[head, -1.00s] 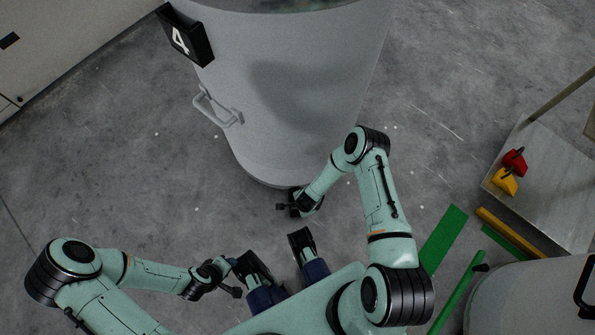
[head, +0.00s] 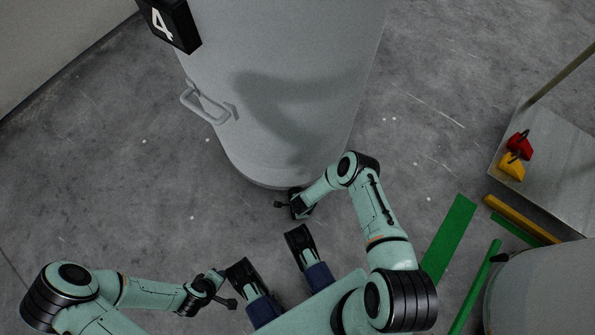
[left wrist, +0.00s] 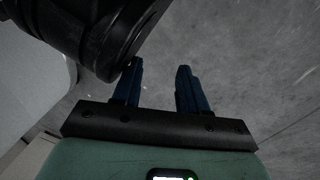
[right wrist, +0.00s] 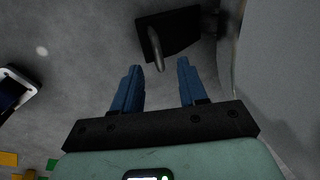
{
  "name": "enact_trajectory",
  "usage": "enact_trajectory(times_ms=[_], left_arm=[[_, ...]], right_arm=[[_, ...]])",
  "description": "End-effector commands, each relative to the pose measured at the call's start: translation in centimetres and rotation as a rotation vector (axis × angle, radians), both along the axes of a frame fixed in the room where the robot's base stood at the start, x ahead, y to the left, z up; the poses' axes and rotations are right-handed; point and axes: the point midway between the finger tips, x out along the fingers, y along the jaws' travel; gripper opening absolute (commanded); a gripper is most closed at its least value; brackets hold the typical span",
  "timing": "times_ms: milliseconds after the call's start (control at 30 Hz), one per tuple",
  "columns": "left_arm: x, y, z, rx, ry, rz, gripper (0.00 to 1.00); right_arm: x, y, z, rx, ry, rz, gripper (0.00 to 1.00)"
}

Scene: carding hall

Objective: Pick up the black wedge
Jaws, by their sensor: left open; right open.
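The black wedge (right wrist: 180,32) shows near the top of the right wrist view, with a grey loop handle toward my fingers. My right gripper (right wrist: 159,68) is open, and its blue fingertips point at the wedge, with the loop end between them in the picture. I cannot tell how far apart in depth they are. In the head view my right gripper (head: 295,205) is low by the foot of the big grey can; the wedge cannot be made out there. My left gripper (left wrist: 160,68) is open and empty above bare floor; it also shows in the head view (head: 222,296).
The grey can (head: 290,80) with a side handle and number 4 box (head: 171,22) stands close ahead. Red (head: 520,147) and yellow wedges (head: 512,168) sit on a cart at right. The left floor is clear.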

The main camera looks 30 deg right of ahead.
Motion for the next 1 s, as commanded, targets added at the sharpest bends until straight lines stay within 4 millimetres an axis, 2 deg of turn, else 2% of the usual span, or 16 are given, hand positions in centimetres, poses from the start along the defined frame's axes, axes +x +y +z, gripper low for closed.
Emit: enact_trajectory(times_ms=[33, 200, 333, 567, 600, 700, 1000], left_arm=[[-0.8, 0.1, -1.1, -0.001, 0.029, 0.002, 0.43], [-2.9, 0.4, -2.6, -0.004, 0.098, 0.008, 0.43], [-3.7, 0.5, -3.0, -0.006, 0.124, 0.010, 0.43], [-3.7, 0.5, -2.9, -0.007, 0.125, 0.009, 0.43], [-3.7, 0.5, -2.9, -0.007, 0.125, 0.009, 0.43], [-3.7, 0.5, -2.9, -0.006, 0.124, 0.010, 0.43], [-3.7, 0.5, -2.9, -0.007, 0.123, 0.009, 0.43]], right_arm=[[0.0, 0.1, -1.1, 0.001, 0.002, -0.003, 0.42], [0.4, 0.1, -3.0, 0.002, 0.001, -0.002, 0.42], [0.6, 0.0, -3.5, 0.001, 0.001, 0.000, 0.42], [0.6, 0.0, -3.4, 0.001, 0.001, 0.000, 0.42], [0.6, 0.0, -3.4, 0.001, 0.001, 0.000, 0.29], [0.6, 0.0, -3.4, 0.001, 0.001, 0.000, 0.00], [0.6, 0.0, -3.4, 0.000, 0.001, 0.000, 0.00]])
